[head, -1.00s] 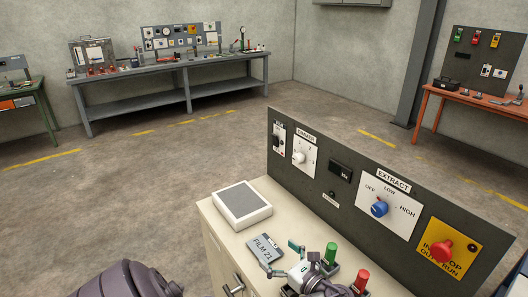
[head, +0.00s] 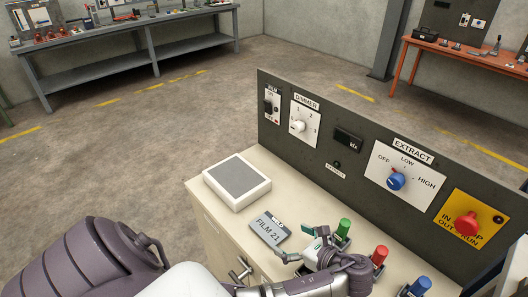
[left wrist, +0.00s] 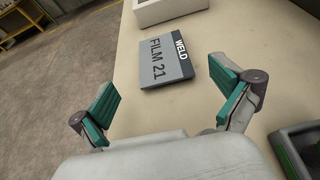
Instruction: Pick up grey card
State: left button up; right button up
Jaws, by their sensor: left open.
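The grey card (head: 269,231), printed FILM 21 with a dark WELD strip, lies flat on the beige cabinet top (head: 222,219). In the left wrist view the card (left wrist: 165,62) lies ahead of the fingertips, between their lines and apart from both. My left gripper (head: 296,244) is open and empty, with teal finger pads, just right of the card in the head view. It also shows in the left wrist view (left wrist: 166,84). My right gripper is not in view.
A white box with a grey top (head: 237,181) sits behind the card. Green (head: 344,228), red (head: 379,255) and blue (head: 420,286) knobs stand right of the gripper. A dark upright control panel (head: 345,150) borders the back of the top.

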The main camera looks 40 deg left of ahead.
pick_arm(q)
send_near(261, 220)
jog(key=shift+a+f, duration=0.8)
jog(key=shift+a, duration=0.05)
jog(key=shift+w+a+f, duration=0.1)
jog(key=shift+a+f, duration=0.05)
jog(key=shift+a, duration=0.4)
jog(key=x, duration=0.4)
jog(key=shift+a+p, duration=0.35)
jog(key=shift+a, duration=0.1)
jog(key=shift+w+d, duration=0.1)
jog(key=shift+c, duration=0.7)
jog(key=c, duration=0.9)
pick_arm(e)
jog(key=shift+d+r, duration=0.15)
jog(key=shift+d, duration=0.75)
pick_arm(q)
jog(key=shift+o, duration=0.2)
